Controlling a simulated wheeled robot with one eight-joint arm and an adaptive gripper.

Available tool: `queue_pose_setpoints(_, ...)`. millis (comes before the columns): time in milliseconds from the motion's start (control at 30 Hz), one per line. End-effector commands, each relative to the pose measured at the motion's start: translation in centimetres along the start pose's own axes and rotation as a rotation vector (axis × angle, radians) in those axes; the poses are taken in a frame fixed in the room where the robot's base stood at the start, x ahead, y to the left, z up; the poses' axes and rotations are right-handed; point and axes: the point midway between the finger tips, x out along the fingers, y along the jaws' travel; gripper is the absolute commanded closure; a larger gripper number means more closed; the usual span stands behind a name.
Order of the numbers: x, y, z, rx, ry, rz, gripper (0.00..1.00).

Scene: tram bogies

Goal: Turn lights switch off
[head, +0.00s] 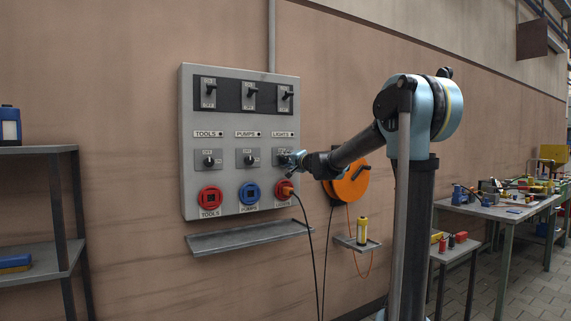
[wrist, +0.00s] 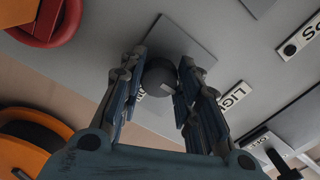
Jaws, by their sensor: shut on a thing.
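The grey control panel (head: 228,178) on the wall has columns labelled TOOLS, PUMPS and LIGHTS. The lights switch (head: 280,153) is a rotary knob on a square plate in the right column, partly hidden by my gripper (head: 291,160). In the wrist view the dark round knob (wrist: 159,79) sits between the two fingers of my gripper (wrist: 163,68), which are shut on it from both sides. The knob's exact pointing direction is hard to read. A LIGHTS label (wrist: 235,96) shows beside the plate in the wrist view.
The tools knob (head: 208,160) and pumps knob (head: 248,158) are to the left. A narrow shelf (head: 250,236) juts out under the panel. An orange reel (head: 350,186) is close on the right.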

Motion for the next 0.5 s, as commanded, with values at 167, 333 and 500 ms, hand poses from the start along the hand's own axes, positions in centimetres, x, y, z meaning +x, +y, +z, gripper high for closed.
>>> queue_pose_setpoints(167,-0.04,0.12,0.02,-0.002,0.001,0.001,0.49)
queue_pose_setpoints(333,-0.03,0.06,-0.02,-0.001,0.001,0.001,0.49)
queue_pose_setpoints(500,-0.14,0.04,-0.05,0.0,0.001,0.001,0.49)
